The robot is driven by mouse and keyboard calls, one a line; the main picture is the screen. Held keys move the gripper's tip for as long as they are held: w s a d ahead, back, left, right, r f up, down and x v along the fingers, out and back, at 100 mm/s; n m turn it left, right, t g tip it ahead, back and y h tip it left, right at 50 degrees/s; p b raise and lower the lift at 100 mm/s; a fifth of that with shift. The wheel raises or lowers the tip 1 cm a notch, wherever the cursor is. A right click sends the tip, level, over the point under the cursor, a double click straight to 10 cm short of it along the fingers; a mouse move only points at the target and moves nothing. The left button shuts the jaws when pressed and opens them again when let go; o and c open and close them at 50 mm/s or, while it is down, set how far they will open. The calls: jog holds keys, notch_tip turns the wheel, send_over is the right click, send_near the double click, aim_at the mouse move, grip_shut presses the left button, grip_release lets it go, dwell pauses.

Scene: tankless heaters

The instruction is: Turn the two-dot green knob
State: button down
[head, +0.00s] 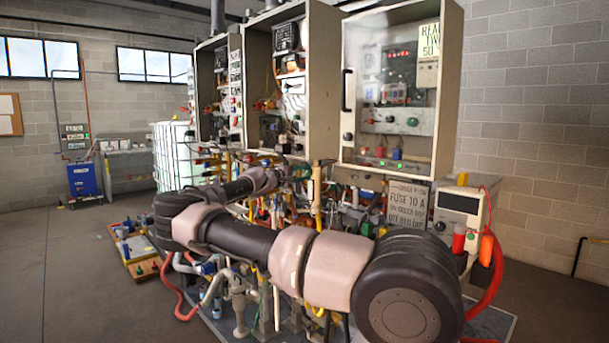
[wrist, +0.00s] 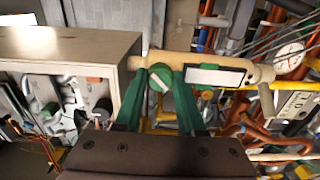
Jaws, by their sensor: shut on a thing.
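A round green knob (wrist: 160,74) with a pale face sits between the tips of my gripper's green fingers in the wrist view. My gripper (wrist: 160,84) is shut on it, one finger on each side. I cannot make out any dots on the knob. In the head view my arm reaches to the pipework under the middle cabinet, and my gripper (head: 297,171) is small there. The knob cannot be told apart from the green fingers in that view.
A tan pipe with a white label (wrist: 215,75) lies right beside the knob, with a round gauge (wrist: 289,58) farther right. A beige cabinet (wrist: 70,50) stands close on the left. Dense pipes and cables surround the gripper. Open floor (head: 70,270) lies at the left.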

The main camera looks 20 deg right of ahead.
jog(key=c, duration=0.5)
grip_release()
jog(key=shift+a, duration=0.1)
jog(key=v, duration=1)
jog(key=shift+a, duration=0.3)
jog(key=shift+s, duration=0.15)
